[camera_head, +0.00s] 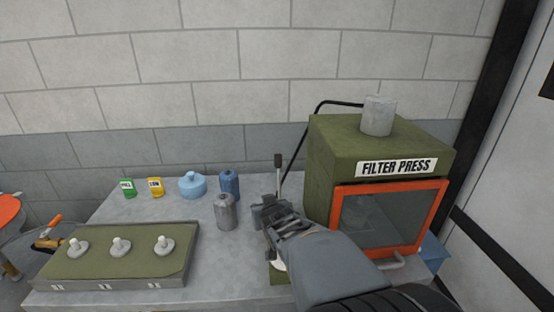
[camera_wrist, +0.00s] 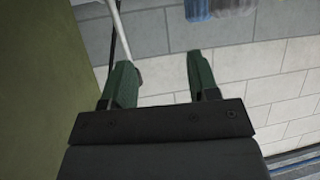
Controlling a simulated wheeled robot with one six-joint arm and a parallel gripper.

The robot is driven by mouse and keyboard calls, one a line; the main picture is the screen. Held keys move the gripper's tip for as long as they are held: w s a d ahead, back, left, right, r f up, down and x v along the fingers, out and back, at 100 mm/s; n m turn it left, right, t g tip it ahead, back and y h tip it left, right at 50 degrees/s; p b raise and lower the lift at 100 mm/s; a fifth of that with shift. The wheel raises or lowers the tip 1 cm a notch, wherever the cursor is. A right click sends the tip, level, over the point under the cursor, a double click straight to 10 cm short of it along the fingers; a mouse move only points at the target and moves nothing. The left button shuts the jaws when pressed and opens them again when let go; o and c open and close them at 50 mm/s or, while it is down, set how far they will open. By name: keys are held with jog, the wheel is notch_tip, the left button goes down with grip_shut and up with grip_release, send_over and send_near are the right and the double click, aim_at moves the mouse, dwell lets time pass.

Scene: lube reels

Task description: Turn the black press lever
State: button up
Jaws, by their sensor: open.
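The press lever is a thin pale rod with a black handle (camera_head: 278,160) at its top. In the head view it stands upright left of the green filter press (camera_head: 330,165), just beyond my gripper (camera_head: 266,212). My gripper is over the table and hides the lever's lower part. In the wrist view my gripper (camera_wrist: 158,63) is open, with nothing visible between its green fingers. There a pale rod (camera_wrist: 120,28), likely the lever, runs down to the left finger, which partly hides its end. I cannot tell whether they touch.
The press has an orange-framed window (camera_head: 390,217), a grey cylinder (camera_head: 378,116) on top and a black hose (camera_head: 318,112). A grey bottle (camera_head: 226,212) and blue bottle (camera_head: 229,184) stand close left of my gripper. A tray with several knobs (camera_head: 190,255) lies front left.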

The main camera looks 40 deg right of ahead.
aim_at(279, 163)
jog(key=s+d+r+m+t+h, duration=0.1)
jog(key=d+r+t+h, duration=0.1)
jog(key=d+r+t, duration=0.45)
jog(key=shift+g, duration=0.65)
jog(key=p+x, duration=0.1)
jog(key=x, duration=0.3)
jog(key=d+f+p+x, duration=0.1)
jog(key=x, duration=0.4)
jog(key=p+x, duration=0.1)
jog(key=x, duration=0.4)
jog(key=shift+s+d+f+p, duration=0.2)
jog(key=shift+d+f+p, duration=0.05)
jog(key=shift+f+p, duration=0.1)
grip_shut()
